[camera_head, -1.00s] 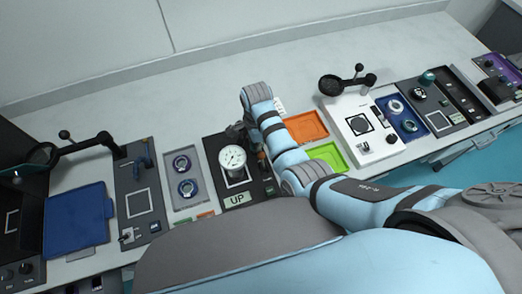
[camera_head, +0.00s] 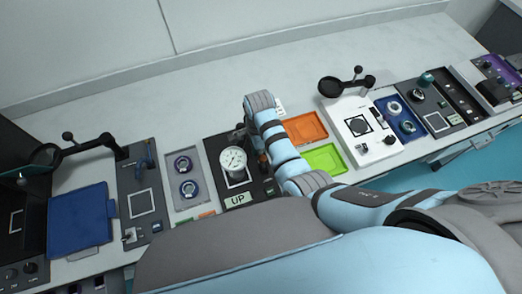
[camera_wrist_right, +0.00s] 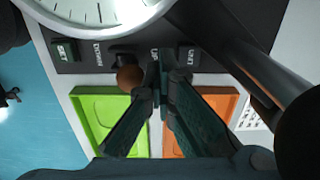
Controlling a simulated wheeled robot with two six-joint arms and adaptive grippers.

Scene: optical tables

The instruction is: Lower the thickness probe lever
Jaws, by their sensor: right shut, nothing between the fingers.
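The thickness probe is a dark unit with a round white dial gauge (camera_head: 233,160) and a front display reading "UP" (camera_head: 238,199). In the right wrist view, the dial (camera_wrist_right: 100,8) fills the top left. A short lever with a brown ball knob (camera_wrist_right: 130,78) stands out from the unit's side, between the DOWN and UP labels. My right gripper (camera_wrist_right: 158,72) is shut and empty, its fingertips just right of the knob near the UP label. Whether it touches the knob I cannot tell. In the head view my right arm hides most of the gripper. My left gripper is not in view.
A green tray (camera_head: 324,158) and an orange tray (camera_head: 306,127) lie right of the probe. A dark bar (camera_wrist_right: 235,55) crosses close to the gripper's right. A white unit (camera_head: 350,122) stands further right; a blue tray (camera_head: 80,220) lies left. The bench behind is clear.

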